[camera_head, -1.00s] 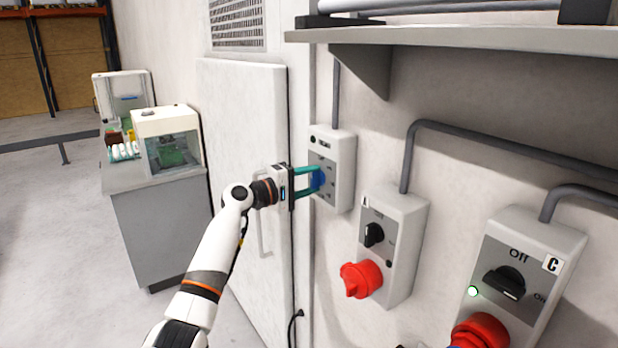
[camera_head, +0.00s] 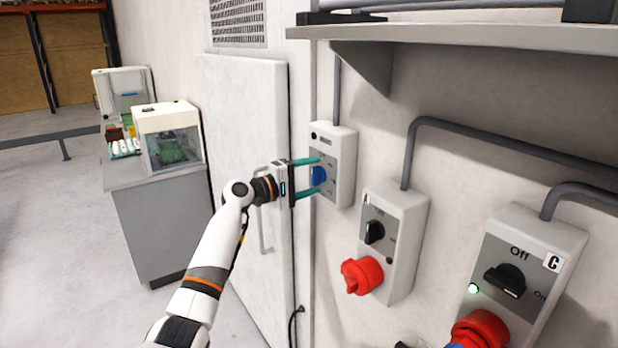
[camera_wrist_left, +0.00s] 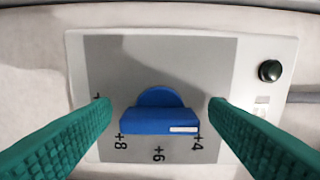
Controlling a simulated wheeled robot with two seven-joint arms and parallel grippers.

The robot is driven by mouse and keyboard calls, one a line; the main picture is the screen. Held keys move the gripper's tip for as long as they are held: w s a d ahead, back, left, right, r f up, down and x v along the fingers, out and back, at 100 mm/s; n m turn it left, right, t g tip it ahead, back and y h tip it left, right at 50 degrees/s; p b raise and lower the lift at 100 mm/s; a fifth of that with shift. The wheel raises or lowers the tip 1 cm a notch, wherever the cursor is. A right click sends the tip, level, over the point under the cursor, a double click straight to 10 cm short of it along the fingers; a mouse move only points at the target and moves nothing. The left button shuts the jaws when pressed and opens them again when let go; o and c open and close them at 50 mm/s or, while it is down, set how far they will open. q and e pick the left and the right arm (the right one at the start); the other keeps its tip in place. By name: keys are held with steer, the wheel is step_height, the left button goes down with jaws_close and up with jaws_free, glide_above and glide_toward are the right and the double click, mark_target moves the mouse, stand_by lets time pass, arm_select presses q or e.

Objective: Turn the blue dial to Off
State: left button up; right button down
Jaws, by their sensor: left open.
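The blue dial (camera_head: 319,175) is on the grey face of a wall control box (camera_head: 345,170). In the left wrist view the dial (camera_wrist_left: 160,120) has its flat grip bar lying level, with a white mark at its right end, near the "+4" label. Labels "+8" and "+6" also show; I cannot see an Off label. My left gripper (camera_head: 306,178) is open in front of the box, its teal fingers on either side of the dial. In the wrist view both fingers (camera_wrist_left: 160,112) stand clear of the dial with gaps on both sides. My right gripper is not in view.
A box with a black switch (camera_head: 374,232) and red plug (camera_head: 361,276) is to the right, then box C (camera_head: 535,262). A shelf (camera_head: 480,38) juts out above. A white door (camera_head: 245,150) with a handle is behind my left arm.

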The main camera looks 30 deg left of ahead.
arm_select(q)
steer(key=b+v, duration=0.5)
steer(key=v, duration=0.7)
steer(key=shift+b, duration=0.3)
